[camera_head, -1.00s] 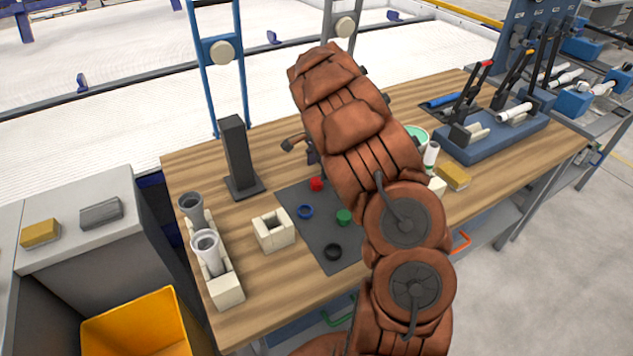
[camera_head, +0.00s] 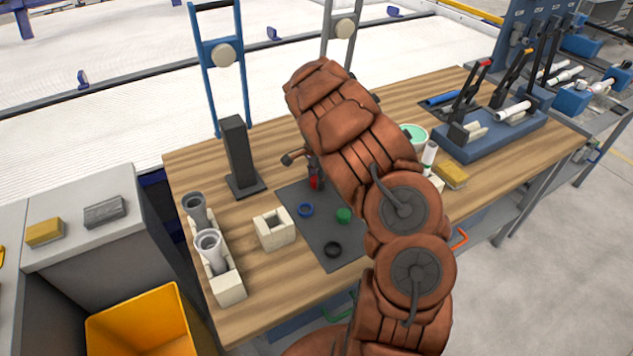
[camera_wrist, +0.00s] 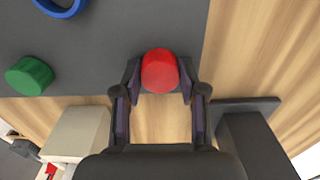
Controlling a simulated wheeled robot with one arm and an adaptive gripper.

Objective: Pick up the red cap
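The red cap (camera_wrist: 159,72) lies between the fingertips of my gripper (camera_wrist: 160,85) in the wrist view. The fingers stand close on both sides of it. I cannot tell whether they press on it. In the head view, the red cap (camera_head: 316,182) is at the far part of the dark mat (camera_head: 324,228), partly hidden by my gripper (camera_head: 313,176). Whether it rests on the mat or is slightly raised is not clear.
A green cap (camera_head: 344,215), blue ring (camera_head: 306,210) and black ring (camera_head: 333,249) lie on the mat. A black post (camera_head: 237,150) and a cream block (camera_head: 273,230) stand to the left. A rack with grey pipes (camera_head: 227,285) stands at the table's left edge.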

